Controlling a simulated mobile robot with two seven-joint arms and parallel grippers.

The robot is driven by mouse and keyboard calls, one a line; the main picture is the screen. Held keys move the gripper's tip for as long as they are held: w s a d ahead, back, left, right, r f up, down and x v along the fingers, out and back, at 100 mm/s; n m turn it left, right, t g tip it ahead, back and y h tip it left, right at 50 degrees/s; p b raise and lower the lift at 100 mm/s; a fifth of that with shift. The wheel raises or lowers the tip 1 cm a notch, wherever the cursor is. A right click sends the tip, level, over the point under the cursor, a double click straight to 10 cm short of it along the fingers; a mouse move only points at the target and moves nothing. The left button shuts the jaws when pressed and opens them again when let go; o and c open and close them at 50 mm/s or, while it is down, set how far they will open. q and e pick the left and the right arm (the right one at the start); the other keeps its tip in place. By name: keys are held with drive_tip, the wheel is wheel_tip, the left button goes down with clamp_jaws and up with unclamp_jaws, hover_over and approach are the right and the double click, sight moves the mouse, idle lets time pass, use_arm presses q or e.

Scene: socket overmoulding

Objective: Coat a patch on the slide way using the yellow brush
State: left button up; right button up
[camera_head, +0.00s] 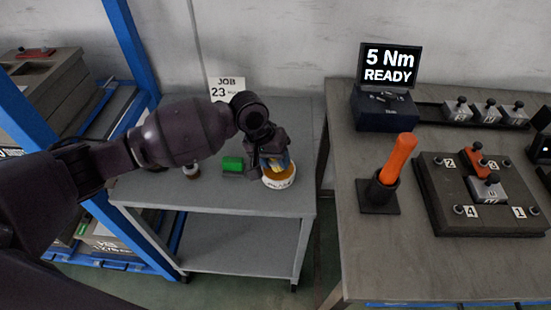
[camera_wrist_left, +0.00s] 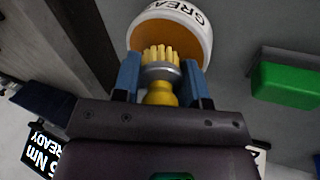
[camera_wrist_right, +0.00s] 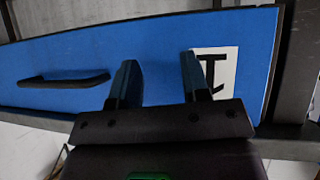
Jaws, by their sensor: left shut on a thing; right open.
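The yellow brush (camera_wrist_left: 160,70) has pale yellow bristles and a silver collar. My left gripper (camera_wrist_left: 160,82) is shut on it, with a blue finger on each side. The bristles point at the open white grease pot (camera_wrist_left: 206,22), which has an orange-brown inside; I cannot tell whether they touch it. In the head view the pot (camera_head: 279,180) stands on the grey cart under my left gripper (camera_head: 274,155), which partly hides the brush. My right gripper (camera_wrist_right: 158,80) is open and empty before a blue panel. I cannot tell which part is the slide way.
A green block (camera_head: 232,164) lies left of the pot on the cart (camera_head: 240,200). The right table (camera_head: 380,255) carries an orange-handled tool (camera_head: 398,160) in a holder, a numbered fixture plate (camera_head: 450,215) and a screen (camera_head: 390,65). A blue-framed rack (camera_head: 60,140) stands left.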

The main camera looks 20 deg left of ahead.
use_arm(q)
drive_tip(key=shift+s+f, duration=0.1)
drive_tip(key=shift+f, duration=0.15)
idle(0.3)
